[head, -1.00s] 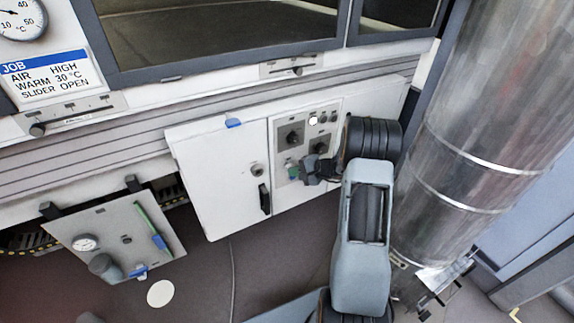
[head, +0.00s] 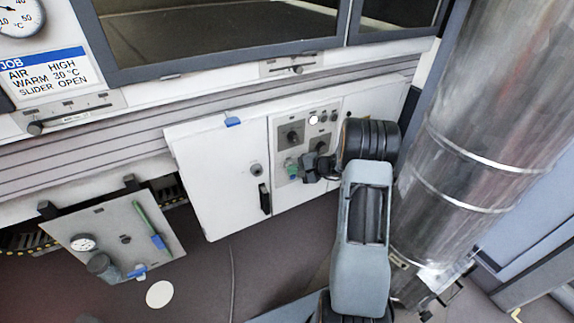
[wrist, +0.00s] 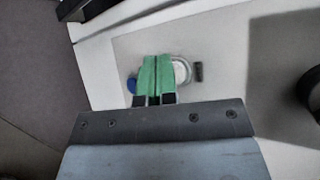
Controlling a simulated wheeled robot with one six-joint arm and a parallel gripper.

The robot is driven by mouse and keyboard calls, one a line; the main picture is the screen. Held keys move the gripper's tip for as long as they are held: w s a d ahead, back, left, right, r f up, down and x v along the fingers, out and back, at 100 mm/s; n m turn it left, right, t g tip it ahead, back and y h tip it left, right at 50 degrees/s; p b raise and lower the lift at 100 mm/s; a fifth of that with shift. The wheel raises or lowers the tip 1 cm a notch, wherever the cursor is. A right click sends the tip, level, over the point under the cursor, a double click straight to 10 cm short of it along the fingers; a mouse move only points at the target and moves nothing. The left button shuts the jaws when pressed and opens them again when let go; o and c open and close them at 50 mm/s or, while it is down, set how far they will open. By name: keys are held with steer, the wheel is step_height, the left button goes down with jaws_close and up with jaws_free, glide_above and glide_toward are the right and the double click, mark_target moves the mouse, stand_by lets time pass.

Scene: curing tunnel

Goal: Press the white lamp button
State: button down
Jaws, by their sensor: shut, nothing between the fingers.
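My gripper (head: 291,168) is shut and empty, with its green fingertips in front of the lower part of a control panel. In the wrist view the green fingers (wrist: 155,78) are pressed together. Just right of them is a round white button (wrist: 182,70) in a grey ring, partly hidden behind the fingers. I cannot tell whether the fingertips touch the panel or the button. In the head view my gripper and arm hide this part of the panel.
Above my gripper are a dark knob (head: 291,135) and a bright white lamp (head: 313,120). A cabinet door (head: 217,175) is at left, a metal duct (head: 470,140) at right.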

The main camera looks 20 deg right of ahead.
steer(key=shift+w, duration=0.35)
stand_by(0.6)
steer(key=shift+s, duration=0.15)
steer(key=shift+s+b, duration=0.45)
steer(key=shift+s, duration=0.2)
steer(key=shift+s+d, duration=0.1)
steer(key=shift+s+d+b, duration=0.15)
steer(key=shift+s+b, duration=0.05)
steer(key=shift+s, duration=1)
steer(key=shift+s+d+b, duration=0.1)
steer(key=shift+s+b, duration=0.1)
steer(key=shift+s, duration=1)
steer(key=shift+r, duration=0.1)
